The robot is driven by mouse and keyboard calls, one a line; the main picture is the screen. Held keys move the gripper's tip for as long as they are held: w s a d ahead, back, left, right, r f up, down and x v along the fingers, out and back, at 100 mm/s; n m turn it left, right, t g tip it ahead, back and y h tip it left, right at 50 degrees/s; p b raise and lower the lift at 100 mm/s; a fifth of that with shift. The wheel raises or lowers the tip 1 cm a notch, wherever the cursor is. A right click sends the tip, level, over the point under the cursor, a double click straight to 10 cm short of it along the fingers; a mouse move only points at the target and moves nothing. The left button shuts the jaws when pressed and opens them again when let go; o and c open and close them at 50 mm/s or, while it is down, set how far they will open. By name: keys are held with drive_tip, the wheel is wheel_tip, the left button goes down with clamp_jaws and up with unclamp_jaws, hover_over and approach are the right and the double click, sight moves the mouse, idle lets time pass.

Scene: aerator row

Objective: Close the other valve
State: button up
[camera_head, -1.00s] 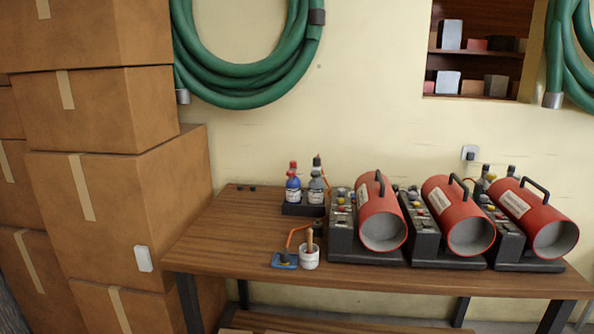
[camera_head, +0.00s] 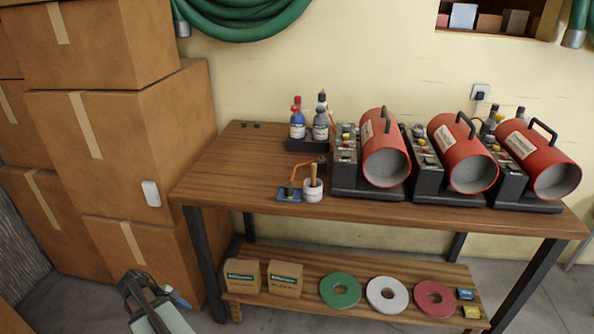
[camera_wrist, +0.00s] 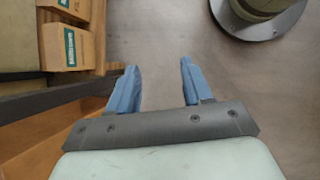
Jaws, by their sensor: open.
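Three red cylindrical machines stand in a row on the wooden workbench: the left one (camera_head: 386,148), the middle one (camera_head: 464,153) and the right one (camera_head: 538,158). Each sits on a dark base; panels with small coloured knobs (camera_head: 346,143) show at their left sides. The knobs are too small to tell which is a valve or how it is turned. My gripper (camera_wrist: 153,85) is open and empty, its two blue fingers apart above the floor. In the head view my gripper (camera_head: 178,299) is at the lower left, below the bench top and well away from the machines.
The wooden workbench (camera_head: 225,175) also bears bottles (camera_head: 298,123), a white cup (camera_head: 313,190) and a blue item (camera_head: 289,194). Its lower shelf holds small boxes (camera_head: 243,275) and rings (camera_head: 387,295). Stacked cartons (camera_head: 130,140) fill the left. The bench's left top is mostly clear.

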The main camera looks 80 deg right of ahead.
drive_tip(key=s+d+r+m+g, duration=0.1)
drive_tip(key=s+d+r, duration=0.7)
drive_tip(key=d+r, duration=0.5)
drive_tip(key=s+d+r+m+g, duration=0.1)
drive_tip(key=s+d+r, duration=0.8)
drive_tip(key=r, duration=0.5)
drive_tip(key=w+d+r+n+t, duration=0.1)
drive_tip(key=w+d+r+t, duration=0.35)
drive_tip(key=d, duration=0.85)
drive_tip(key=w+d+r+n+t+y, duration=0.1)
drive_tip(key=d+r+n+t, duration=0.1)
drive_tip(key=d+r, duration=0.8)
drive_tip(key=w+d+r+n+t, duration=0.1)
drive_tip(key=w+d+r+t, duration=0.25)
drive_tip(key=d, duration=1.15)
wheel_tip(320, 180, up, 15)
drive_tip(key=m+g+y, duration=0.1)
drive_tip(key=g, duration=0.1)
hover_over(321, 108)
wheel_tip(321, 108, down, 13)
drive_tip(key=shift+s+a+f, duration=0.1)
drive_tip(key=shift+a, duration=0.05)
